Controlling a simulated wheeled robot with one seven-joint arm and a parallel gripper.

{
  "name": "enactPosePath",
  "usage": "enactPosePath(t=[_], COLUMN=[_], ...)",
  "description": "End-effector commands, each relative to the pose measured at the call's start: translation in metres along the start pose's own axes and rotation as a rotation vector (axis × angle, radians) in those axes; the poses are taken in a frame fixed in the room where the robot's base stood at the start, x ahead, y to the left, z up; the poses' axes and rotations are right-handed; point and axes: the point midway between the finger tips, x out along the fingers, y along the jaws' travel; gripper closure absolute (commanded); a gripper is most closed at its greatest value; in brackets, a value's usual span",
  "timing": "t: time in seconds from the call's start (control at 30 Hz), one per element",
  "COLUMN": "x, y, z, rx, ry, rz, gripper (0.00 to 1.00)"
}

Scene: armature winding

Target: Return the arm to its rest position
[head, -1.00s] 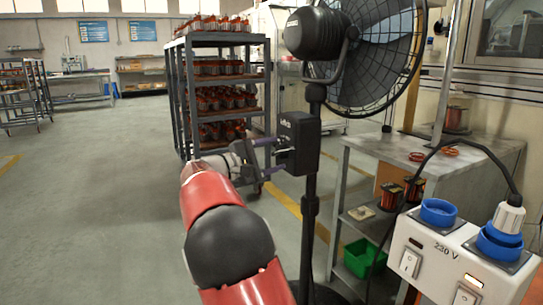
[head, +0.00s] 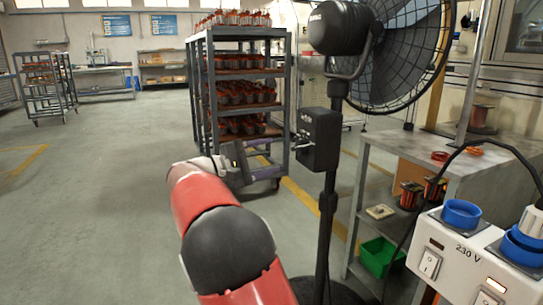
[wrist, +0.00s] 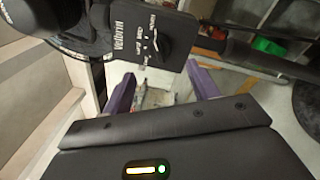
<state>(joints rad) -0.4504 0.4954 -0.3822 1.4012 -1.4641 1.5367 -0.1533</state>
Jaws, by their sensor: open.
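My gripper (wrist: 163,90) shows in the wrist view as two purple fingers set well apart with nothing held between them. The fan's black control box (wrist: 150,35), with a knob and printed settings, is just beyond the fingers and apart from them. In the head view my gripper (head: 262,148) is beside the left of the control box (head: 318,139) on the fan's pole. My red arm reaches up from the bottom middle, and part of the gripper is hidden by its own wrist.
The black pedestal fan (head: 400,55) stands close at right. A white 230 V socket box (head: 462,250) is at lower right, before a grey workbench (head: 400,143) with a green bin (head: 378,256) below. A loaded shelf rack (head: 201,95) stands behind. Floor (head: 90,220) at left is clear.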

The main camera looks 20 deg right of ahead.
Motion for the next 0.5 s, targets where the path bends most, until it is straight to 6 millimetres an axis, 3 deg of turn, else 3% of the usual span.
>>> enactPosePath(t=[0.37,0.5], x=[0.003,0.020], y=[-0.001,-0.017], z=[0.002,0.024], rx=[0.002,0.023], ry=[0.003,0.052], rz=[-0.011,-0.136], gripper=[0.41,0.41])
